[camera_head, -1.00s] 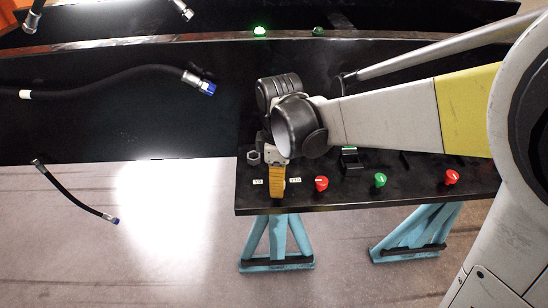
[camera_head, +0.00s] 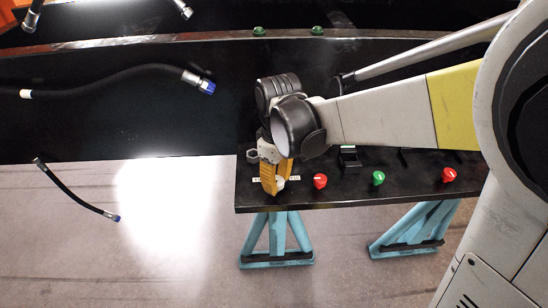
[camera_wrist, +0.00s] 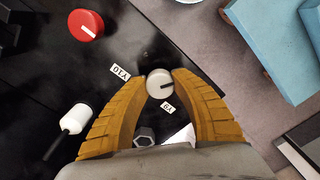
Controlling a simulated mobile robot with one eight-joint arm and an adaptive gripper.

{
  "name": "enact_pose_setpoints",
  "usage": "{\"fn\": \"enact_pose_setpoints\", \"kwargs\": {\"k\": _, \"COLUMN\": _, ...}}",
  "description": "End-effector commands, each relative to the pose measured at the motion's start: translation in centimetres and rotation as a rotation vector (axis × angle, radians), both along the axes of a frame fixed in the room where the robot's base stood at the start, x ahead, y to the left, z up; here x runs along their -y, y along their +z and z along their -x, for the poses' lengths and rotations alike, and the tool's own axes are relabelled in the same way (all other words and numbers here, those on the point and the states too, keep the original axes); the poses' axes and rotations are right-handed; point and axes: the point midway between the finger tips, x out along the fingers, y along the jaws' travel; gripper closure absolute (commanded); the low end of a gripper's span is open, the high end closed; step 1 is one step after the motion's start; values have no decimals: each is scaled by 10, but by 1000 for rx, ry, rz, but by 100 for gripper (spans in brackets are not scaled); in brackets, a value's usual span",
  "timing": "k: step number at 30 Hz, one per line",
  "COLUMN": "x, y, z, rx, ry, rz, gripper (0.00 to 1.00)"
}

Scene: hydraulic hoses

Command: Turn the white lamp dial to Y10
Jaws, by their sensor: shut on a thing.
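The white dial (camera_wrist: 154,90) sits between my gripper's yellow fingertips in the wrist view. Its dark pointer line points right in that view, at neither label squarely. The Y10 label (camera_wrist: 120,72) lies at the dial's upper left and the Y9 label (camera_wrist: 168,107) just below it. My gripper (camera_wrist: 162,80) is shut on the dial, one finger on each side. In the head view my gripper (camera_head: 275,188) reaches down to the front left of the black panel (camera_head: 400,195); the white dial (camera_head: 281,183) shows partly behind its fingers. Two green lamps (camera_head: 259,31) (camera_head: 317,31) at the back look unlit.
A red knob (camera_head: 320,181), a green knob (camera_head: 378,178) and another red knob (camera_head: 449,175) stand in a row to the right. A hex fitting (camera_head: 252,155) is close behind my gripper. Hoses (camera_head: 110,78) lie at left. Blue trestles (camera_head: 277,240) support the panel.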

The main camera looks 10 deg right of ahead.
Motion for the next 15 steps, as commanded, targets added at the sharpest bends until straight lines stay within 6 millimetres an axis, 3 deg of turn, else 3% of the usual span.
{"fn": "enact_pose_setpoints", "kwargs": {"k": 15, "x": 0, "y": 0, "z": 0, "rx": 0, "ry": -489, "rz": 0, "gripper": 99}}
